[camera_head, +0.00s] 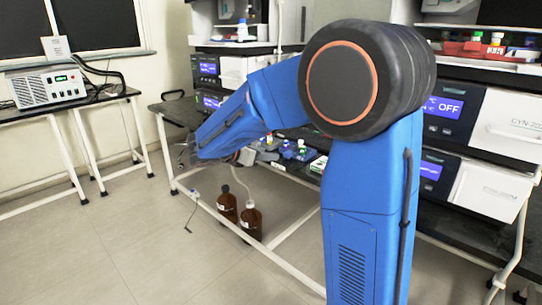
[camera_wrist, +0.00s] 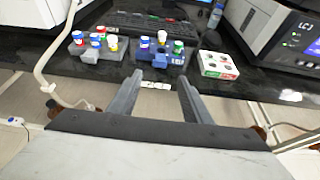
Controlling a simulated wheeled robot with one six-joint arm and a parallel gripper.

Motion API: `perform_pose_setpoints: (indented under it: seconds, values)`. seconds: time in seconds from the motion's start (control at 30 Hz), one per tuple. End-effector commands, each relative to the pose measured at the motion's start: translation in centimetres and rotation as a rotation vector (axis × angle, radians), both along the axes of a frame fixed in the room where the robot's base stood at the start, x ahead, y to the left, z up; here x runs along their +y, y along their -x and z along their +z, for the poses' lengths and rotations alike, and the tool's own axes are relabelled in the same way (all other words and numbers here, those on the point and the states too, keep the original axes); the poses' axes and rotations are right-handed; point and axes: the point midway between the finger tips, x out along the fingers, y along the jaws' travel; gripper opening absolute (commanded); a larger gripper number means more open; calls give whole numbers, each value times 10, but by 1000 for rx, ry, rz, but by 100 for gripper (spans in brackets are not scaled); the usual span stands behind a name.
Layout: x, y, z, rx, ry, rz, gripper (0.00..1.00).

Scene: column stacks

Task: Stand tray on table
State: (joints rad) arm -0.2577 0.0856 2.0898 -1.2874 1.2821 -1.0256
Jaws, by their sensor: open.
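The table (camera_wrist: 60,62) is a black bench, seen beyond my gripper. A grey rack (camera_wrist: 88,54) with several capped vials stands on it at the left in the wrist view. A blue rack (camera_wrist: 150,58) with vials stands in the middle, ahead of the fingers. A small white tray (camera_wrist: 217,64) with red and green marks stands to the right. I cannot tell which of these is the task's tray. My gripper (camera_wrist: 159,77) is open, with nothing between its fingers, just short of the bench edge. In the head view it is small and unclear at the arm's end.
A black keyboard (camera_wrist: 148,24) lies behind the racks. Lab instruments (camera_head: 490,125) line the bench. A pale hose (camera_wrist: 55,55) hangs at the left. Brown bottles (camera_head: 227,204) stand low beneath the bench. A side table (camera_head: 105,96) holds a white box (camera_head: 48,87). The floor at left is clear.

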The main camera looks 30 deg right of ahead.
Motion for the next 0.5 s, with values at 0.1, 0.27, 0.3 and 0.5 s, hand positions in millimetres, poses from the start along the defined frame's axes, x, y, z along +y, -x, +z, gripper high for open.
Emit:
perform_pose_setpoints:
  seconds: [0.1,0.27,0.3,0.5]
  values:
    - [4,2,2,0,0,0,45]
    - [2,10,3,-15,-24,-17,45]
    - [0,16,3,-30,-44,-31,45]
    - [-15,79,-1,-173,-253,-185,45]
